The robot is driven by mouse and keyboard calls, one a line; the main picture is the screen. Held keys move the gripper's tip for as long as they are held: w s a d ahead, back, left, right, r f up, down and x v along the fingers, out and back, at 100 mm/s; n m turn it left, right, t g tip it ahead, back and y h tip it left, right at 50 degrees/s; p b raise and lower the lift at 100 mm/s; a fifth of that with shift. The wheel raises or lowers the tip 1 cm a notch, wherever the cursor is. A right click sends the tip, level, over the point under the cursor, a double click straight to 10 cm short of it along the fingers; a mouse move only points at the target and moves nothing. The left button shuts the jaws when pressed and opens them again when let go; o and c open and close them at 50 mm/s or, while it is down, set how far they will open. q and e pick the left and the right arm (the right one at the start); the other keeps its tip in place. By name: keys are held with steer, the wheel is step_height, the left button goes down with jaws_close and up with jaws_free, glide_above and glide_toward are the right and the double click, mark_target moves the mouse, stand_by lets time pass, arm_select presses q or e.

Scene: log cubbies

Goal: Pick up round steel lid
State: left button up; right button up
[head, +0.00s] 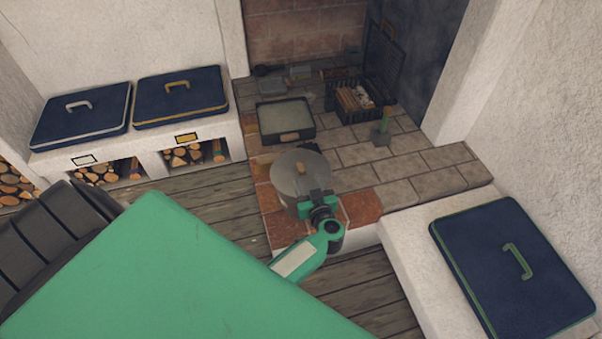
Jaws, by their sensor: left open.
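The round steel lid (297,172) lies at the corner of the raised brick hearth, seemingly on top of a round pot whose side is mostly hidden. A small brownish knob stands at the lid's middle. My left gripper (314,186) is open and empty, over the near right part of the lid, just short of the knob. I cannot tell whether the fingers touch the lid. My green left arm covers the lower left of the view. My right gripper is not in view.
A shallow tray (287,137) sits behind the lid, and a black basket of logs (355,115) stands further back. The hearth's right side is clear.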

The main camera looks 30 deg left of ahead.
mark_target(303, 173)
arm_select(q)
steer(key=x, duration=0.2)
steer(key=b+x, duration=0.1)
steer(key=x, duration=0.2)
steer(key=shift+r, duration=0.25)
steer(key=shift+w+a, duration=0.15)
steer(key=shift+a, duration=0.15)
jaws_close()
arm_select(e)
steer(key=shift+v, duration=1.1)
